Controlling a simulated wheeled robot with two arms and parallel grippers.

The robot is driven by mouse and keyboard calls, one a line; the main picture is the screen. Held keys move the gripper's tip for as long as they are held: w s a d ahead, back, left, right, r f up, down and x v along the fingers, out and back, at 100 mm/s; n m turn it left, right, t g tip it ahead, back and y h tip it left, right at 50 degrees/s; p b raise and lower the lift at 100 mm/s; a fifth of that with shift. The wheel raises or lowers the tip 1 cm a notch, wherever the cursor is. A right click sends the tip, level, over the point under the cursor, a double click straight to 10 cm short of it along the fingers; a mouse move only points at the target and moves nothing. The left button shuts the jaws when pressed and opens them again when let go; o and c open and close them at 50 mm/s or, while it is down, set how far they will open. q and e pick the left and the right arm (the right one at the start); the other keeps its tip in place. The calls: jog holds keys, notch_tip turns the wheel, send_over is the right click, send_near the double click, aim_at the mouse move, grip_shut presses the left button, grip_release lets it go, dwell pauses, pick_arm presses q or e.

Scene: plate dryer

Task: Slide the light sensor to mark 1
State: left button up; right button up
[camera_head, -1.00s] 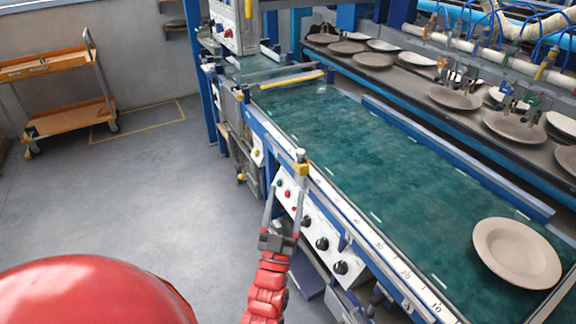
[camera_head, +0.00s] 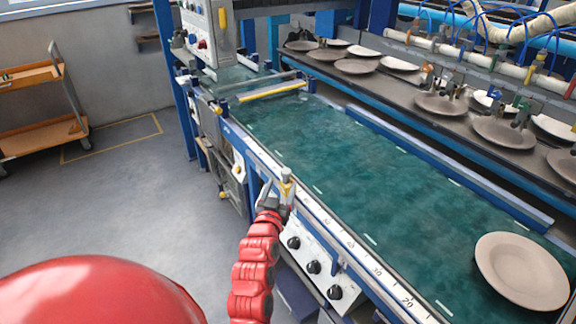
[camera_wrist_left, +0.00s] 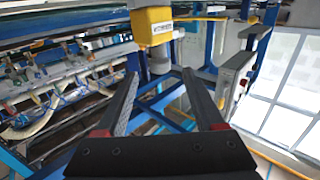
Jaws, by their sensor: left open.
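My left gripper (camera_head: 279,186) is open and right at the sensor in the head view. In the left wrist view its two dark fingers (camera_wrist_left: 160,76) are apart with nothing between them, and the sensor appears just beyond their tips. A numbered scale (camera_head: 377,272) runs along the rail; I cannot make out mark 1. My right gripper is not in view.
A beige plate (camera_head: 521,270) lies on the green conveyor belt (camera_head: 360,185). A control panel with black knobs (camera_head: 313,267) is below the rail, close to my left arm. More plates lie on the far rack (camera_head: 440,103). An orange trolley (camera_head: 40,135) stands at the left.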

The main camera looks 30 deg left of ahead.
aim_at(287, 169)
pick_arm(q)
jog(key=p+x, duration=0.1)
jog(key=x, duration=0.8)
jog(key=shift+w+a+r, duration=0.1)
jog(key=shift+w+a, duration=0.05)
jog(key=shift+w, duration=0.15)
grip_shut()
dwell(1.0)
